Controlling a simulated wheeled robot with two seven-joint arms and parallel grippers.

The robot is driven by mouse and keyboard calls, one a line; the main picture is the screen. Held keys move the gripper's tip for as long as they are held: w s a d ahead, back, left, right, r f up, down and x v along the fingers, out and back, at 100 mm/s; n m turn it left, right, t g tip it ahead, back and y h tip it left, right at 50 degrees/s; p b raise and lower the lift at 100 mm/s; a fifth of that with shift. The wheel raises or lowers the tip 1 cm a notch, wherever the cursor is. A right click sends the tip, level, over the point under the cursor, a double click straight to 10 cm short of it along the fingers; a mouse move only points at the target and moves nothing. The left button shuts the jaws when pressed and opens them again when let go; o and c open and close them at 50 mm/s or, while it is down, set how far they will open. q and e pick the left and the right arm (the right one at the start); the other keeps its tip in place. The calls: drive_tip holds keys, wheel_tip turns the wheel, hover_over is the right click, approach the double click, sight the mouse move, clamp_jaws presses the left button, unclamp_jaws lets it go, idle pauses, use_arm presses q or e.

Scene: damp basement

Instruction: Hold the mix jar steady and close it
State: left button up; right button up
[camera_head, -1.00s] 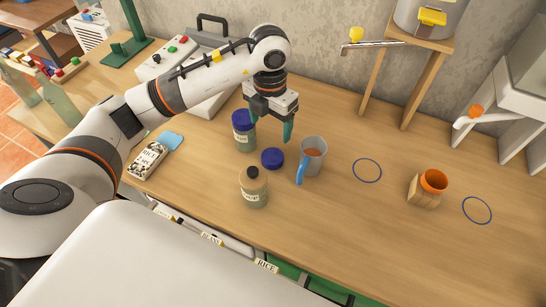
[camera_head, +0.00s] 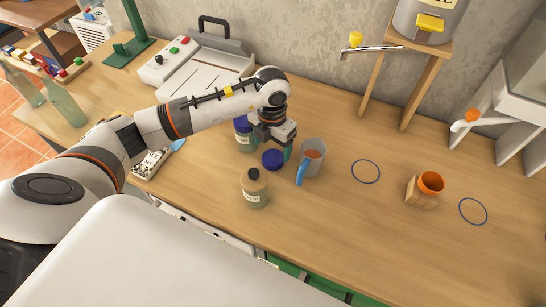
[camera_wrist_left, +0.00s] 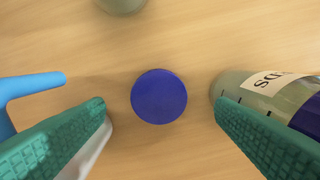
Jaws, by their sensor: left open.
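A round blue lid (camera_head: 273,159) lies flat on the table, also centred in the left wrist view (camera_wrist_left: 159,96). My left gripper (camera_head: 273,147) is open and empty above it, one teal finger on either side in the wrist view (camera_wrist_left: 160,106). A jar with a blue top (camera_head: 243,139) stands behind the lid, partly hidden by my arm; its label shows in the wrist view (camera_wrist_left: 262,82). A pale jar with a tan top and a dark spot on it (camera_head: 255,188) stands in front. I cannot read which is the mix jar. My right gripper is not in view.
A grey mug (camera_head: 316,165) with a blue handle and orange-brown contents stands just right of the lid. A wooden holder (camera_head: 420,197) with an orange cup and two blue rings lie farther right. A machine (camera_head: 195,75) stands behind my arm. The table's right front is clear.

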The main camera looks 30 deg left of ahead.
sight(273, 157)
use_arm(q)
drive_tip(key=shift+d+f+p, duration=0.1)
drive_tip(key=shift+f+p, duration=0.55)
drive_tip(key=shift+f, duration=1.65)
drive_tip(key=c, duration=1.1)
